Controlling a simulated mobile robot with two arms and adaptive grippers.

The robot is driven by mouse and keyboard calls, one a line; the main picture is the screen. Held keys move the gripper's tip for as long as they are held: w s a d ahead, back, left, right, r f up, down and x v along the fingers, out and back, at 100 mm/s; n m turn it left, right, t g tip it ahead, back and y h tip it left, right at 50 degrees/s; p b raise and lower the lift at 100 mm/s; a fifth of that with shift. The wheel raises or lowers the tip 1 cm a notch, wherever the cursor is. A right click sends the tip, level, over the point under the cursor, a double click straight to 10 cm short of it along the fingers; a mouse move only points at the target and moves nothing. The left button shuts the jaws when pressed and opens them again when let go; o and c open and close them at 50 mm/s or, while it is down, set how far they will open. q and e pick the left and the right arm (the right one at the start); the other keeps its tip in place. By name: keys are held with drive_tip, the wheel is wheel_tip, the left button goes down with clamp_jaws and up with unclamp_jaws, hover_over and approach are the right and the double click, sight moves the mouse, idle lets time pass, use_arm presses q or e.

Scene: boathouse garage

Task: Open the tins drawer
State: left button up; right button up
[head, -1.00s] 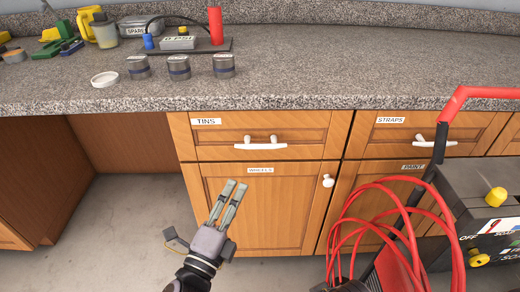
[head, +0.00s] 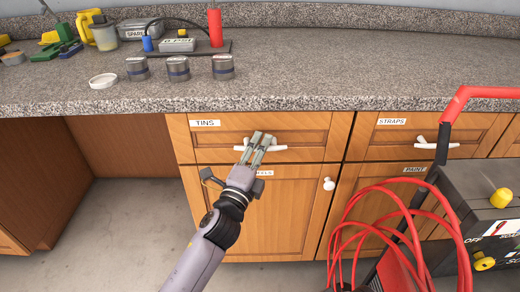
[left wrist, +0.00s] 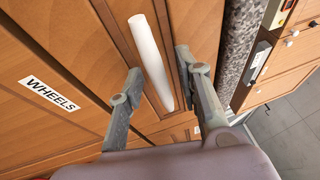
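The tins drawer (head: 305,127), labelled TINS, is in the wooden cabinet under the counter, its front flush with the cabinet. Its white bar handle (head: 275,148) is partly hidden behind my left gripper (head: 256,143) in the head view. In the left wrist view the handle (left wrist: 149,55) runs between the two spread fingers of my left gripper (left wrist: 160,65), with a gap visible on each side. The gripper is open and not closed on the handle. My right gripper is not in view.
The wheels door (head: 285,205) with a white knob (head: 329,184) is below the drawer. Red hoses and a black machine (head: 480,185) stand close on the right. Several grey tins (head: 178,68) sit on the counter (head: 330,75). The floor at left is clear.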

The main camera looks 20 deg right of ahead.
use_arm(q)
clamp_jaws()
idle(0.3)
idle(0.6)
